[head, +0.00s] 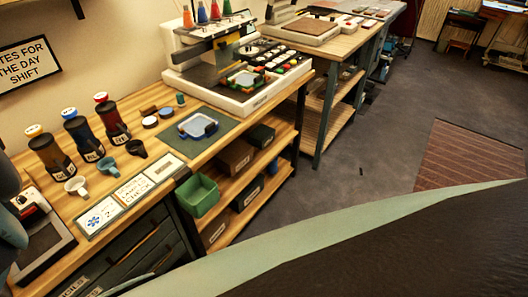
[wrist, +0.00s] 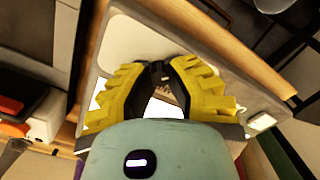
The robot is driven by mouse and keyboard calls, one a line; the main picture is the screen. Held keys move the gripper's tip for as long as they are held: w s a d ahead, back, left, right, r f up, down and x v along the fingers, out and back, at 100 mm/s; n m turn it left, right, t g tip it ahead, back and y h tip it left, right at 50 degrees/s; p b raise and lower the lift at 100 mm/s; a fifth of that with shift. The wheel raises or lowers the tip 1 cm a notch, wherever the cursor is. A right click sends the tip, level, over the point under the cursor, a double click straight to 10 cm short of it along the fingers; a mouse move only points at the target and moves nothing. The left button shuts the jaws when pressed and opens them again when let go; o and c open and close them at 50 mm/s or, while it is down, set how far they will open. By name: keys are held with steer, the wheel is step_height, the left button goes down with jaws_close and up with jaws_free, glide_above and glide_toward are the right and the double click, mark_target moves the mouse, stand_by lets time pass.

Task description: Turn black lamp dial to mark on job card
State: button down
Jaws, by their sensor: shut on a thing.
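In the wrist view my gripper (wrist: 153,76) has its yellow fingers closed together on a small dark thing between the tips. It looks like the black lamp dial, but the fingers cover most of it, and its pointer and marks cannot be made out. Behind the fingers is a pale panel (wrist: 137,42). In the head view a card with printed text (head: 133,189) lies in a strip at the table's front edge, between a card with a blue symbol (head: 101,215) and another pale card (head: 164,167). The text is too small to read fully. My gripper is not in the head view.
Labelled bottles (head: 83,137) and small cups (head: 77,186) stand on the wooden table. A blue tray (head: 198,126) sits on a green mat (head: 222,121). A green bin (head: 198,195) is on the shelf below. A device (head: 41,240) stands at the lower left.

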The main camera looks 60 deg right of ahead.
steer(key=m, duration=0.7)
steer(key=shift+f+m+b, duration=0.15)
steer(key=shift+m+b, duration=0.15)
steer(key=shift+b, duration=0.1)
steer(key=shift+m+b, duration=0.65)
steer(key=shift+m, duration=0.85)
steer(key=c, duration=0.8)
jaws_free()
steer(key=shift+c, duration=0.2)
steer(key=shift+r, duration=0.25)
step_height(320, 180, up, 12)
